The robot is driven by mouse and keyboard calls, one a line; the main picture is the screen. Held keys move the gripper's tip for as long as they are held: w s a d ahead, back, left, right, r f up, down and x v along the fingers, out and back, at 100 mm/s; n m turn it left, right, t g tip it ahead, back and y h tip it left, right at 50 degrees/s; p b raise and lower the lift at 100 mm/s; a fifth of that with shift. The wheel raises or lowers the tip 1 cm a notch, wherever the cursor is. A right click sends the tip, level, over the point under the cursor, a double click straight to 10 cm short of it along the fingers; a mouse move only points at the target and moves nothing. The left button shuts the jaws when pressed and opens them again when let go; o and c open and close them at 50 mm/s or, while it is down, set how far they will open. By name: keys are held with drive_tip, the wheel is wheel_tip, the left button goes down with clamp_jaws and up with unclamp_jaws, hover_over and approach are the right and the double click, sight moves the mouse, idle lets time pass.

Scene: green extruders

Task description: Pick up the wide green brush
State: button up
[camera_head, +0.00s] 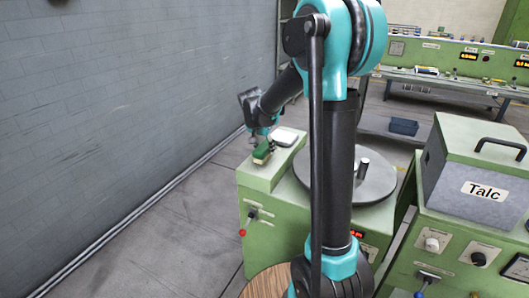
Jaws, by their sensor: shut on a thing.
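The wide green brush (262,153) is at the left end of the green machine's top, with a pale edge along its lower side. My gripper (262,138) is right above it, small and dark in the head view. It is shut on the brush. The fingertips are too small to make out, and I cannot tell whether the brush still touches the machine top.
A white item (284,137) lies just beyond the brush. A round grey plate (376,182) with upright metal pegs is to the right. A grey box marked Talc (472,194) stands further right. A grey wall (130,90) runs along the left.

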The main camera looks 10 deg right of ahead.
sight(264, 145)
wheel_tip(264, 145, up, 18)
drive_tip(key=shift+r, duration=0.2)
drive_tip(key=o, duration=0.6)
drive_tip(key=c, duration=0.4)
